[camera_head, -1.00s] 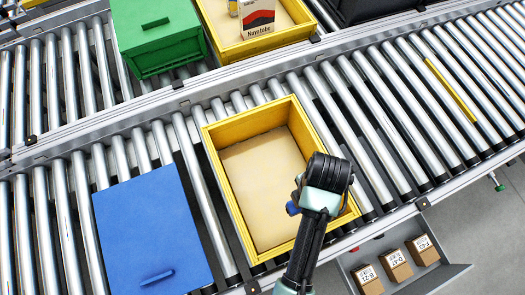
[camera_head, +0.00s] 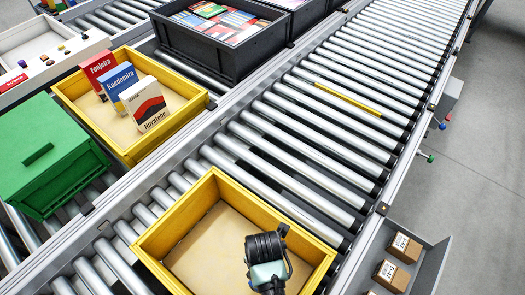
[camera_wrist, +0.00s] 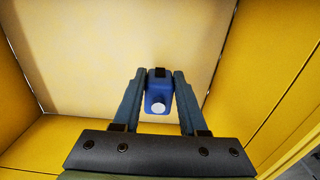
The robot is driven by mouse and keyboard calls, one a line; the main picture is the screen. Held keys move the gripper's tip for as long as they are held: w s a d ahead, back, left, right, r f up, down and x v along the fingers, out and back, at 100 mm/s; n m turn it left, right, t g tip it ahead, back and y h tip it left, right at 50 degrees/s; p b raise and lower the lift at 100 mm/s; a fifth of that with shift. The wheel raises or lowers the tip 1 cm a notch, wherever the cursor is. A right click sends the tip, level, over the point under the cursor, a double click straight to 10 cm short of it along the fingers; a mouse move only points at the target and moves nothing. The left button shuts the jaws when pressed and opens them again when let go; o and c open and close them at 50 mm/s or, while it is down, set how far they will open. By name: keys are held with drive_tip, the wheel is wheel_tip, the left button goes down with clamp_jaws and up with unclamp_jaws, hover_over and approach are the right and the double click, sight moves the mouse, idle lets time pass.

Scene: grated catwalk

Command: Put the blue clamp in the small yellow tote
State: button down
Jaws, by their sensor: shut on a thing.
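A yellow tote (camera_head: 187,222) with a pale, bare floor stands on the nearer roller conveyor in the head view. Its yellow walls (camera_wrist: 281,75) and floor also surround my gripper in the wrist view. My gripper (camera_wrist: 158,78) is shut on the blue clamp (camera_wrist: 157,99), which sits between the two fingers with a pale round end towards the camera. The clamp is over the tote floor; I cannot tell whether it touches it. In the head view my wrist is over the tote's front right part and hides the fingers and clamp.
Another yellow tote (camera_head: 122,146) on the farther conveyor holds three boxes. A green lidded bin (camera_head: 50,165) stands left of it and a dark crate (camera_head: 216,52) with colourful packets behind. A grey tray (camera_head: 428,262) with small cartons is at right. A yellow bar (camera_head: 347,100) lies across rollers.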

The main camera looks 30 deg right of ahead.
drive_tip(key=shift+f, duration=1.85)
drive_tip(key=shift+f, duration=0.2)
drive_tip(key=shift+c, duration=2.2)
unclamp_jaws()
